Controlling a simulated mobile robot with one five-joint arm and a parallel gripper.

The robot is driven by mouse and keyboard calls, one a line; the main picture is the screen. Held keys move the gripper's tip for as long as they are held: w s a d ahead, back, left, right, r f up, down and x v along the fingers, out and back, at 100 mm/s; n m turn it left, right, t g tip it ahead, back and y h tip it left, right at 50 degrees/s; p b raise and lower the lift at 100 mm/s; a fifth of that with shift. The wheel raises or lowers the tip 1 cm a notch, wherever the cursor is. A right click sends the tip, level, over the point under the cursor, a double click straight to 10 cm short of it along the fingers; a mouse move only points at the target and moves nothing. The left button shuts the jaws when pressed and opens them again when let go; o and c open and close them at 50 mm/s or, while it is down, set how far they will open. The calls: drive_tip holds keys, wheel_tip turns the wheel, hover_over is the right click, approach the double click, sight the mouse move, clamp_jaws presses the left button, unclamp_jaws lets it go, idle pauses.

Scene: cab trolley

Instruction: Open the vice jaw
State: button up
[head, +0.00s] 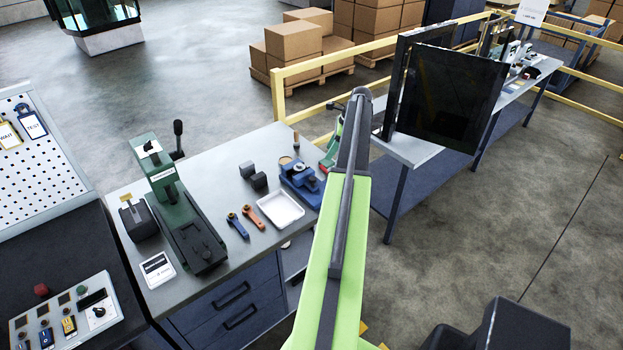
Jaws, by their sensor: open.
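A small blue vice (300,182) with grey parts on top stands on the grey workbench (222,172), towards its right end. My lime-green and dark grey arm passes just to the right of the vice and hides part of the bench there. I cannot make out the gap between the vice's jaws at this size.
Left of the vice are a white tray (281,209), orange and blue handled pieces, dark blocks (253,175) and a tall green press (175,205). Dark upright panels (450,95) stand on a second bench at right. A yellow rail (320,66) runs behind.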

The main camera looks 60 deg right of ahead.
sight(313, 178)
drive_tip(key=b+x, duration=1.4)
drive_tip(key=x, duration=0.2)
drive_tip(key=shift+a+f, duration=0.15)
drive_tip(key=shift+c, duration=0.4)
clamp_jaws()
